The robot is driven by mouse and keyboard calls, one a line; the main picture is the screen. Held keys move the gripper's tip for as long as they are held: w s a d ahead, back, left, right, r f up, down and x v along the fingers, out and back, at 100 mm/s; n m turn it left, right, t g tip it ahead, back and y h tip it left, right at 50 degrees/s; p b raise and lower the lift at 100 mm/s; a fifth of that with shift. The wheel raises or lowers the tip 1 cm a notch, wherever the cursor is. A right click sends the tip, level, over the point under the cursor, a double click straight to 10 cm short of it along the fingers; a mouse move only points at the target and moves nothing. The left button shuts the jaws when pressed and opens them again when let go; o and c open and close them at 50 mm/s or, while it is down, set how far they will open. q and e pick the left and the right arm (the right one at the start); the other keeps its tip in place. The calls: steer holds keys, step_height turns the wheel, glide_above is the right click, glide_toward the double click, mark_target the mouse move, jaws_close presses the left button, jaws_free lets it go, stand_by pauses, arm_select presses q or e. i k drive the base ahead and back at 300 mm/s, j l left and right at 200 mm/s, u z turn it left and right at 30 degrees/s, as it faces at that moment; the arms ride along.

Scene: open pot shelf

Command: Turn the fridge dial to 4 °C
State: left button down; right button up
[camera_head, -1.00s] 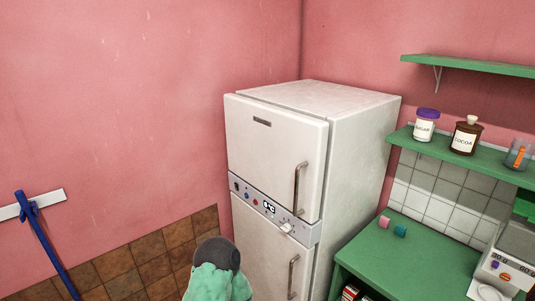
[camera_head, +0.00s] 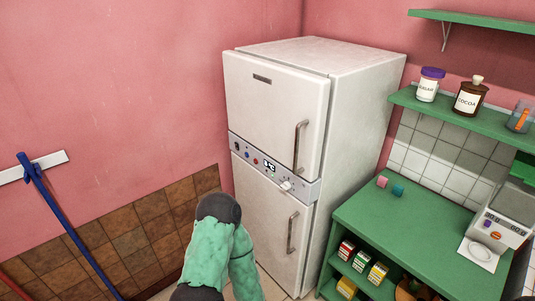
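The white fridge (camera_head: 275,100) stands in the corner with both doors shut. A grey control panel (camera_head: 245,149) runs across it between the upper and lower doors. The display digits are too small to read for certain. A green arm of mine rises at the bottom middle, in front of and below the fridge, apart from it. Neither gripper shows in the head view.
A green counter (camera_head: 405,215) stands right of the fridge, with a scale (camera_head: 505,220) and small boxes (camera_head: 360,261) on a shelf under it. Wall shelves (camera_head: 465,125) hold jars. A blue-handled tool (camera_head: 60,220) hangs at left. The floor before the fridge is partly hidden.

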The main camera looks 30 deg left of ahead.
mark_target(286, 186)
steer(key=i+j+u, duration=0.3)
steer(key=u, duration=0.2)
steer(key=i+j+u, duration=0.45)
